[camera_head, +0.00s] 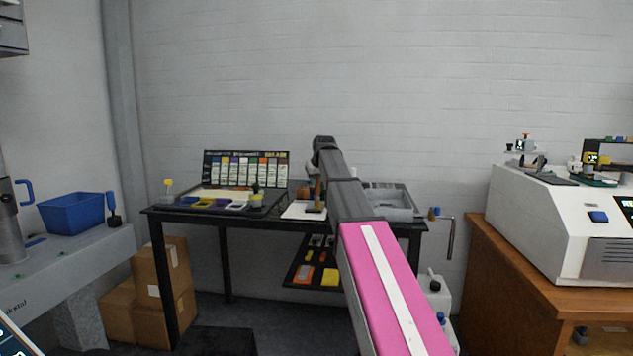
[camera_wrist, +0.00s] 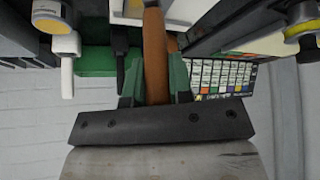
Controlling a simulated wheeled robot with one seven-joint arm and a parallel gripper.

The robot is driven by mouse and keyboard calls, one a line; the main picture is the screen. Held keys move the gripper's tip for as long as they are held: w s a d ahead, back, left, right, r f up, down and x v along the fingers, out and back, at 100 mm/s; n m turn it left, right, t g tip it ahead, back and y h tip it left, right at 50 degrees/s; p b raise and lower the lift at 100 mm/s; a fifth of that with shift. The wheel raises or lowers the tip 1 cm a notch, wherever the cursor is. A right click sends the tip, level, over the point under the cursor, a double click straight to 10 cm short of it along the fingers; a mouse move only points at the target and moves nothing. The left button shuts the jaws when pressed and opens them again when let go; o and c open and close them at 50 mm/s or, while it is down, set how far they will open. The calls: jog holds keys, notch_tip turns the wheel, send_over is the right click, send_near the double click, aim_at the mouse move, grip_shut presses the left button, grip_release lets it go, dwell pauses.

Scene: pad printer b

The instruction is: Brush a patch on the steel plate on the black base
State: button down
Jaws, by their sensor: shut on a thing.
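My gripper (camera_wrist: 155,75) is shut on a brown wooden handle (camera_wrist: 155,50), which passes between its fingers in the wrist view. My arm hides part of the table to the right of the handle. I cannot make out the steel plate on the black base with certainty.
The black table (camera_head: 190,215) holds a colour chart board (camera_head: 245,168), small containers and, at right, a grey tray (camera_head: 390,203). A white machine (camera_head: 540,225) stands on a wooden cabinet at right. A blue bin (camera_head: 72,213) is at left. Cardboard boxes (camera_head: 165,280) stand below.

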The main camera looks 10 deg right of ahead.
jog(key=shift+w+d+f, duration=0.1)
jog(key=shift+w+d, duration=0.2)
jog(key=shift+w, duration=0.6)
jog(key=shift+w+d, duration=0.25)
jog(key=shift+w, duration=0.65)
jog(key=shift+w+d+f, duration=0.1)
jog(key=shift+w+d, duration=0.2)
jog(key=shift+w, duration=0.5)
jog(key=shift+w+d, duration=0.25)
jog(key=shift+w, duration=0.5)
jog(key=c, duration=1.7)
grip_release()
grip_shut()
jog(key=shift+w+a, duration=0.15)
jog(key=shift+a, duration=0.4)
jog(key=shift+w+a, duration=0.15)
jog(key=shift+a, duration=0.4)
